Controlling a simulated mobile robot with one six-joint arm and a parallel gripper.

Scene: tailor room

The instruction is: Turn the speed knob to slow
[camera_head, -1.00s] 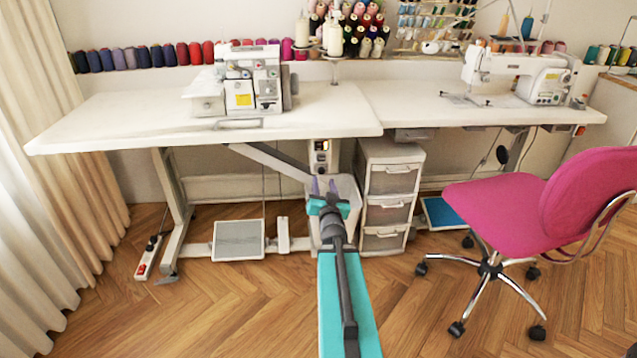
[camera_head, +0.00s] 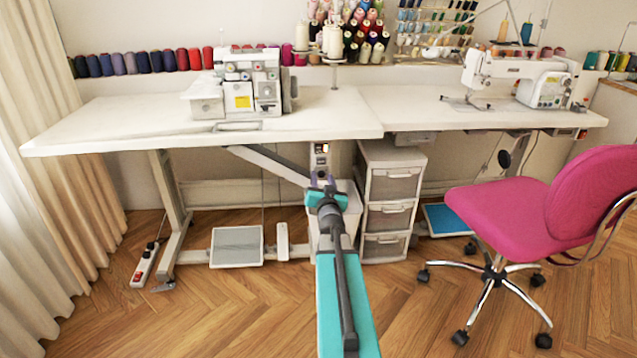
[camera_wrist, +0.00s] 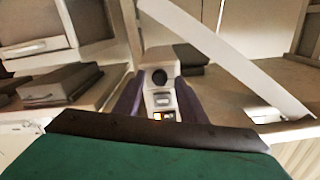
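The control box (camera_head: 321,160) hangs under the front of the left table, with a small lit display near its top. The wrist view shows the control box (camera_wrist: 170,97) upside down, with a dark round knob (camera_wrist: 159,77) and a small lit display (camera_wrist: 162,116). I take this round part to be the speed knob; its setting cannot be read. My gripper (camera_head: 322,181) is in front of the box's lower part. Its two purple fingers (camera_wrist: 158,100) are apart, one on each side of the box in the picture, with nothing held. Contact with the knob cannot be seen.
The white tabletop (camera_head: 130,122) lies above my gripper. A slanted table brace (camera_head: 268,165) is just left of it, and a drawer unit (camera_head: 390,215) stands to the right. A pink chair (camera_head: 540,205) is farther right. Floor is open at the front left.

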